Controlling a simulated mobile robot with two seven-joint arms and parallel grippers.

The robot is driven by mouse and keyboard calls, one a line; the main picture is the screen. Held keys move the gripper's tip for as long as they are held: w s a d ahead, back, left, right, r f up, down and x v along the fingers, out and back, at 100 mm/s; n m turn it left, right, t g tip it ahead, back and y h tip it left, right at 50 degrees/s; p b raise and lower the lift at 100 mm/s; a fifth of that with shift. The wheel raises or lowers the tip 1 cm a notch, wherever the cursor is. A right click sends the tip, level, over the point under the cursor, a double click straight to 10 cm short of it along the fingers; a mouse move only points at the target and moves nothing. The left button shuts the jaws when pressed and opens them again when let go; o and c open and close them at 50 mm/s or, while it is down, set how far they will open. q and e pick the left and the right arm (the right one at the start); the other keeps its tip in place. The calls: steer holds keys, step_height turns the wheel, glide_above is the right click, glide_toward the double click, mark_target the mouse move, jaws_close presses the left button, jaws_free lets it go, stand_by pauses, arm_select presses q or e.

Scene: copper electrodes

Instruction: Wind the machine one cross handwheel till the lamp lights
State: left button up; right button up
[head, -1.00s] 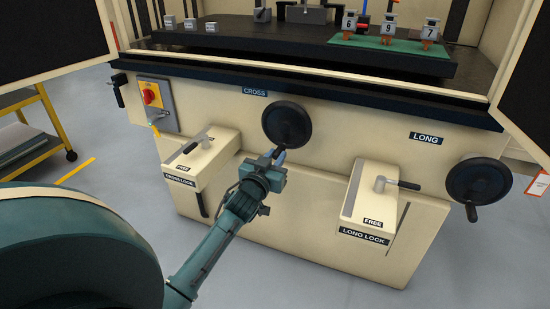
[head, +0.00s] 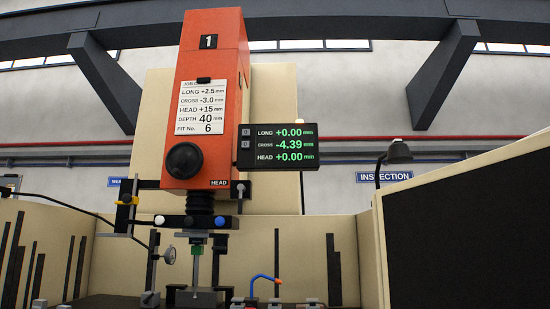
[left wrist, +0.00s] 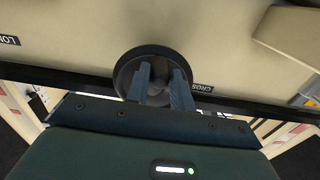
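In the left wrist view the dark round cross handwheel (left wrist: 126,72) stands on the cream machine front beside an upside-down CROSS label (left wrist: 202,88). My left gripper (left wrist: 163,72) is at the wheel, its two fingers closed about the handle, which they mostly hide. In the head view the black readout (head: 277,146) shows LONG +0.00, CROSS -4.39 and HEAD +0.00 mm. A small pale lamp (head: 299,122) sits on top of the readout, with no clear glow. The job card (head: 202,107) reads CROSS -3.0 mm. My right gripper is not in view.
The orange machine head (head: 211,60), marked 1, hangs above the work area. A dial gauge (head: 169,256) and a blue bent nozzle (head: 264,278) are below it. A dark panel (head: 470,240) stands at the right.

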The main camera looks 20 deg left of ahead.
arm_select(q)
steer(key=o, duration=0.3)
steer(key=shift+o, duration=0.2)
steer(key=p+v, duration=0.3)
steer(key=v, duration=0.3)
stand_by(0.4)
